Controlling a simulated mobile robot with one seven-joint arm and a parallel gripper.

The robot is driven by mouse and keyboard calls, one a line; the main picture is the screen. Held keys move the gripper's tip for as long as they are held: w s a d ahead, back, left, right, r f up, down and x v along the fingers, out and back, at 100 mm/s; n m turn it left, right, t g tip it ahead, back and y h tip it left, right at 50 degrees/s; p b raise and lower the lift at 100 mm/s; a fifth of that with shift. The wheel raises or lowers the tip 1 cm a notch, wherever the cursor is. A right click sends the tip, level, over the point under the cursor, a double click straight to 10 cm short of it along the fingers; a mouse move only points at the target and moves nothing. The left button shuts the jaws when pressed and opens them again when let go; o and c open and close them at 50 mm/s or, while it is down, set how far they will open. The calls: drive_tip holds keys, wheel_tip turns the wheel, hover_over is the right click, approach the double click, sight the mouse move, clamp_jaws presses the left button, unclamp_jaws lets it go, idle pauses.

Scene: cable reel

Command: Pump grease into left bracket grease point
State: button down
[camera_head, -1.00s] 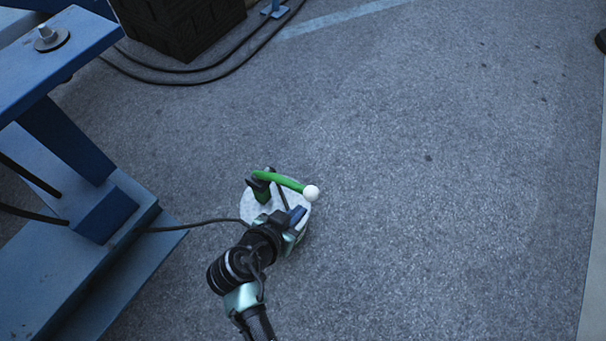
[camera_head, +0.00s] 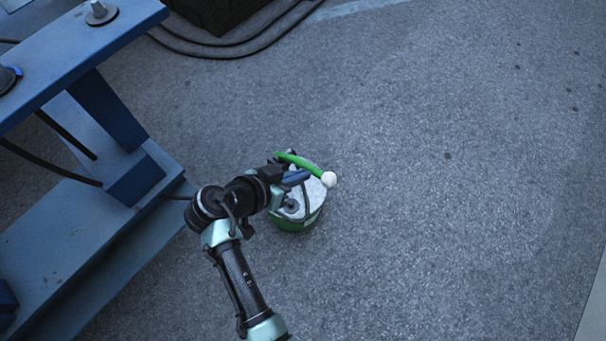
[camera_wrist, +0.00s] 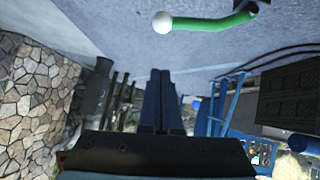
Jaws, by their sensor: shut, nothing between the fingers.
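A grease pump (camera_head: 296,218) stands on the ground, a green and white bucket with a pale lid. Its green lever (camera_head: 299,161) ends in a white ball knob (camera_head: 329,179). My gripper (camera_head: 297,178) is over the lid, close to the lever; I cannot tell whether it touches. In the wrist view my gripper (camera_wrist: 161,88) has its dark blue fingers together and empty. The white knob (camera_wrist: 162,22) and green lever (camera_wrist: 215,23) show beyond the fingertips, apart from them in the picture. The bracket's grease point is not clearly identifiable.
A blue steel frame (camera_head: 60,225) with bolts on its top beam stands at left. A dark crate (camera_head: 215,10) and black cables (camera_head: 232,52) lie at the back. The paved ground (camera_head: 450,150) to the right is clear.

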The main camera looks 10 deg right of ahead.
drive_tip(key=b, duration=0.3)
hover_over(322, 177)
drive_tip(key=s+a, duration=0.1)
drive_tip(key=a, duration=0.1)
wheel_tip(322, 177, down, 5)
drive_tip(key=shift+s+d+f+b, duration=0.15)
drive_tip(key=shift+d+f+b, duration=0.15)
drive_tip(key=shift+f, duration=0.65)
drive_tip(key=shift+s+d+f+b, duration=0.15)
drive_tip(key=shift+d+f, duration=0.25)
drive_tip(key=shift+f, duration=0.55)
drive_tip(key=shift+f, duration=0.1)
